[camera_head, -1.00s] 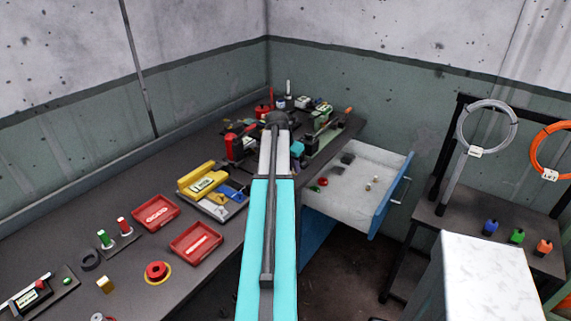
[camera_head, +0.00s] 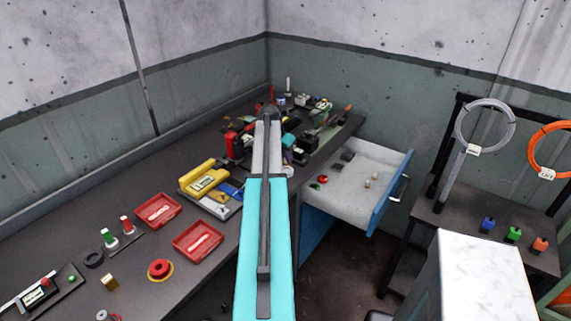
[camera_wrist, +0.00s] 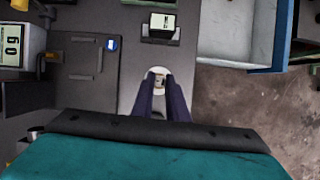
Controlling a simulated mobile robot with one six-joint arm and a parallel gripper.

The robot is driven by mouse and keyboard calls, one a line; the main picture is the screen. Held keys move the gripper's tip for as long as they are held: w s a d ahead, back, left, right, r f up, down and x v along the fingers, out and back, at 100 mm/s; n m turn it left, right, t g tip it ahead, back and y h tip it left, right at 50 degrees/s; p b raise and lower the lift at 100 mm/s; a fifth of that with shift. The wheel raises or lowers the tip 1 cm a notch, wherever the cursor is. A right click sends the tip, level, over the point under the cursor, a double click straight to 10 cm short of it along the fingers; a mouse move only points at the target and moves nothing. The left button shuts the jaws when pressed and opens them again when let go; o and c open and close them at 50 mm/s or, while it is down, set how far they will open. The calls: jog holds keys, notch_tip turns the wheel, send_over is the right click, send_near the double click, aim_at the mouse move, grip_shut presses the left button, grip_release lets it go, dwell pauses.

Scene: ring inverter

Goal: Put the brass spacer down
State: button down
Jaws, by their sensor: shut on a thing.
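In the wrist view, my gripper (camera_wrist: 160,79) reaches forward with its two dark fingers close together. They are shut on the small brass spacer (camera_wrist: 159,84), of which only a little shows between the fingertips. A pale rounded patch (camera_wrist: 155,71) shows around the fingertips, over the dark bench. I cannot tell whether the spacer touches the surface below. In the head view, my arm hides the gripper and the spacer.
An open white drawer with a blue front (camera_head: 388,192) holds small parts, right of my arm. Devices crowd the bench's far end. Red trays (camera_head: 198,241) and a yellow-and-blue unit (camera_head: 204,180) stand left. In the wrist view, a small display block (camera_wrist: 161,27) stands ahead.

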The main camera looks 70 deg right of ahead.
aim_at(285, 162)
jog(key=shift+f, duration=0.1)
jog(key=shift+f+p, duration=0.9)
jog(key=shift+f, duration=0.75)
jog(key=shift+f, duration=0.15)
jog(key=c, duration=1.7)
grip_release()
jog(key=shift+c, duration=0.2)
jog(key=shift+r, duration=0.25)
jog(key=b+v, duration=0.3)
jog(key=v, duration=0.8)
jog(key=shift+a+r, duration=0.25)
jog(key=shift+r, duration=0.1)
